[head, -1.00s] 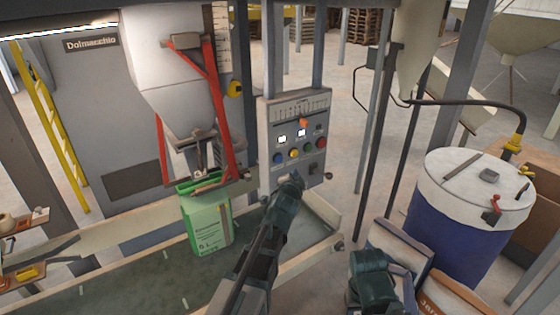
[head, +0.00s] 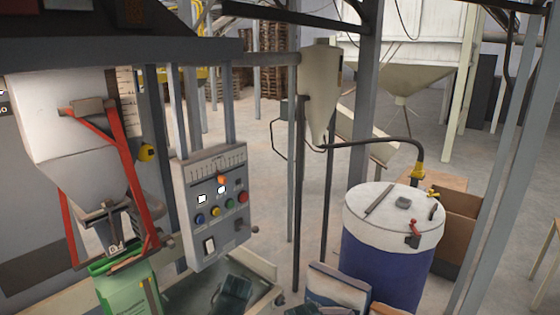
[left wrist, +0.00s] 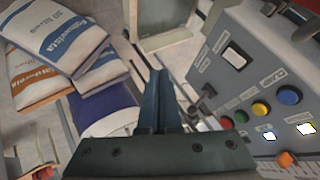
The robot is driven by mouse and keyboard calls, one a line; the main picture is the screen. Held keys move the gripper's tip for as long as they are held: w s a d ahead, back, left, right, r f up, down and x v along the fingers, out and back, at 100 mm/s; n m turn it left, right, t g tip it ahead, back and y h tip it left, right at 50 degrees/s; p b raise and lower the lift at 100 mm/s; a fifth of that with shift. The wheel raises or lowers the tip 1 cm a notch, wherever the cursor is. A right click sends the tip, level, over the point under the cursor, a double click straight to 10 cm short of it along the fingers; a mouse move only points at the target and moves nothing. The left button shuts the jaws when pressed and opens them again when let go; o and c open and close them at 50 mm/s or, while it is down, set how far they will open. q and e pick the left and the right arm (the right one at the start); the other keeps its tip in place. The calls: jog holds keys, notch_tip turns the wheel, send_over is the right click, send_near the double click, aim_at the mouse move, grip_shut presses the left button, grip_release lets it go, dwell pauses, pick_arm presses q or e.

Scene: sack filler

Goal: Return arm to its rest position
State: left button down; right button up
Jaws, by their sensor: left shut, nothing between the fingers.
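My left gripper shows in the left wrist view (left wrist: 158,90), its two dark fingers together with nothing between them. In the head view only a dark green part of my left arm shows at the bottom, in front of the conveyor and below the control panel (head: 213,210). The panel, with coloured buttons and a white switch, also fills the right of the left wrist view (left wrist: 262,92); the fingers are apart from it. Only a dark sliver of my right arm shows at the bottom edge of the head view; its gripper is not visible.
A green sack (head: 125,290) is under the filling spout (head: 108,215) at left. Printed bags (head: 340,287) are beside a blue drum (head: 385,262) with a white lid. Grey posts stand around; open floor lies at right.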

pick_arm(q)
jog(key=s+d+f+n+g, duration=0.1)
jog(key=s+d+f+g, duration=0.1)
jog(key=s, duration=0.6)
jog(key=s+d+f+n+g+b, duration=0.1)
jog(key=s+d+f+g, duration=0.2)
jog(key=s, duration=0.4)
jog(key=s+d+f+g+b, duration=0.1)
jog(key=s+d+f+g, duration=0.2)
jog(key=s, duration=0.5)
jog(key=shift+s+f+n+g, duration=0.35)
jog(key=shift+f+n+g, duration=0.05)
jog(key=shift+f+g, duration=0.3)
